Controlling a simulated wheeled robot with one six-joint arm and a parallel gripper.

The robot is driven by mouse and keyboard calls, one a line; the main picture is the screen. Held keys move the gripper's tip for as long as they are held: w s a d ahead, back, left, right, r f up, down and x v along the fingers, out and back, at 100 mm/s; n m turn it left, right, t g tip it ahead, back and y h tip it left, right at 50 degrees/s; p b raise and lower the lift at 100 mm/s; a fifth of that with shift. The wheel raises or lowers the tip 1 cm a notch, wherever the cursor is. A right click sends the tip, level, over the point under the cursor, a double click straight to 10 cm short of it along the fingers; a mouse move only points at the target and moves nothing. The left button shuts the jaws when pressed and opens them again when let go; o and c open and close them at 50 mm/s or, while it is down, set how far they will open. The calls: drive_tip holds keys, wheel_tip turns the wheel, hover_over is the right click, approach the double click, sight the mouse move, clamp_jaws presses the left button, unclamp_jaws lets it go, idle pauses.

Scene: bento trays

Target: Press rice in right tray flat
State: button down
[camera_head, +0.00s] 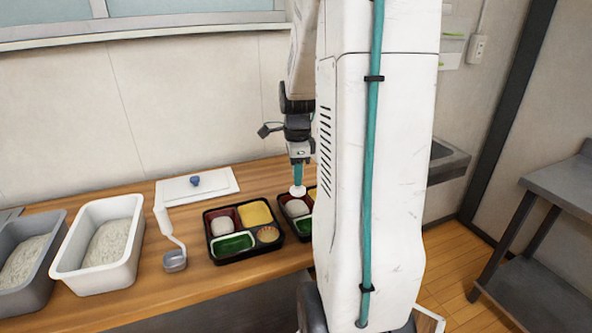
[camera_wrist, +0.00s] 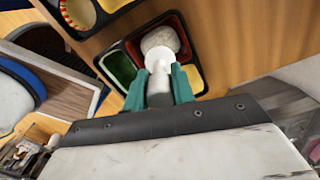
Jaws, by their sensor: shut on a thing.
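My gripper (camera_head: 297,173) is shut on a white pressing tool with a round flat disc (camera_head: 298,190). In the wrist view the teal fingers (camera_wrist: 159,84) grip the tool's stem, and the disc (camera_wrist: 160,60) points away from my palm. The right tray (camera_head: 284,222) is a black bento tray, partly hidden behind my arm. Its rice (camera_head: 297,208) is a pale rounded mound in a red compartment. In the wrist view the disc overlaps the edge of the rice (camera_wrist: 160,40); I cannot tell whether they touch.
The left tray (camera_head: 247,259) also holds a rice mound (camera_head: 221,226). A white lid with a blue knob (camera_head: 195,181) lies behind.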

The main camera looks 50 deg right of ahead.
sight(297, 189)
drive_tip(key=shift+f, duration=3.1)
idle(4.3)
drive_tip(key=shift+w+r, duration=0.1)
drive_tip(key=shift+r, duration=0.05)
